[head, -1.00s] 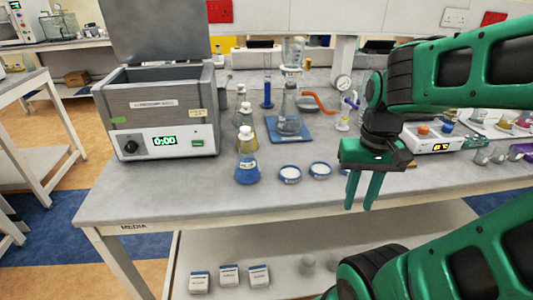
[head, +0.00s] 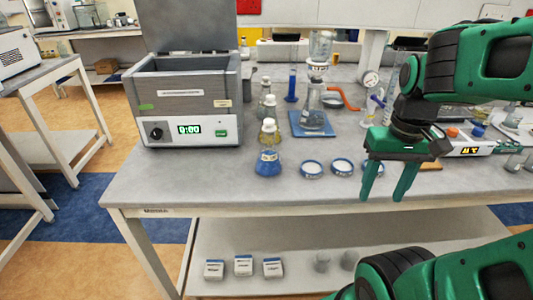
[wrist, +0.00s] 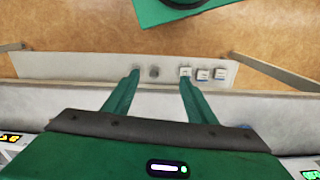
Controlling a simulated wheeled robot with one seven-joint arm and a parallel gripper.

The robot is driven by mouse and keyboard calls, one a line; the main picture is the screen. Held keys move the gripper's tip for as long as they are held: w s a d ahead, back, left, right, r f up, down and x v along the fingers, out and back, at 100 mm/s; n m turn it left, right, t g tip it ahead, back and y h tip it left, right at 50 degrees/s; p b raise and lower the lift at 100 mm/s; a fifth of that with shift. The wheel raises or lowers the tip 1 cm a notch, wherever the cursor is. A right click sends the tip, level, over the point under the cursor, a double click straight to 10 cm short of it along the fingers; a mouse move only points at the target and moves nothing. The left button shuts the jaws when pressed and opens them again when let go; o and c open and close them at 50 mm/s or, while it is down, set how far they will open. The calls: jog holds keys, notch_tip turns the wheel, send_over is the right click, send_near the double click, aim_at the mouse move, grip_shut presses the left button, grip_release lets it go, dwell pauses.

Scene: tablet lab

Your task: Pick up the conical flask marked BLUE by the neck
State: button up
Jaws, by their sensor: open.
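The conical flask marked BLUE (head: 268,163) holds blue liquid and stands upright near the front of the bench, at the front of a row of flasks. Its label is too small to read. Its neck has a white top and overlaps the yellow flask behind it. My gripper (head: 383,194) is open and empty, fingers pointing down, to the right of the flask at the bench's front edge. In the wrist view the open fingers (wrist: 158,80) point past the bench edge toward the lower shelf; the flask is not in that view.
A grey water bath (head: 185,105) with its lid raised stands left of the flasks. Round dishes (head: 312,168) lie between the blue flask and my gripper. A blue stand (head: 311,126) with glassware is behind. Small boxes (head: 243,265) sit on the lower shelf. The bench's front left is clear.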

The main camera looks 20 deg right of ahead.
jog(key=w+a+r+n, duration=0.2)
jog(key=w+r+n, duration=0.2)
jog(key=w, duration=0.3)
jog(key=w+a+r+n, duration=0.2)
jog(key=w+r+n, duration=0.2)
jog(key=w+n, duration=0.15)
notch_tip(320, 180, up, 7)
jog(key=n, duration=1)
send_over(269, 120)
jog(key=d, duration=0.1)
jog(key=shift+s+d+f, duration=0.1)
jog(key=shift+f, duration=0.1)
jog(key=shift+w+a+n, duration=0.2)
jog(key=shift+a+n, duration=0.05)
jog(key=shift+a, duration=0.1)
jog(key=shift+f, duration=0.35)
notch_tip(269, 120, down, 4)
jog(key=shift+f, duration=0.15)
jog(key=shift+s+a+f, duration=0.1)
jog(key=shift+f, duration=1.3)
jog(key=shift+a+f, duration=0.1)
jog(key=shift+f, duration=1.25)
grip_shut()
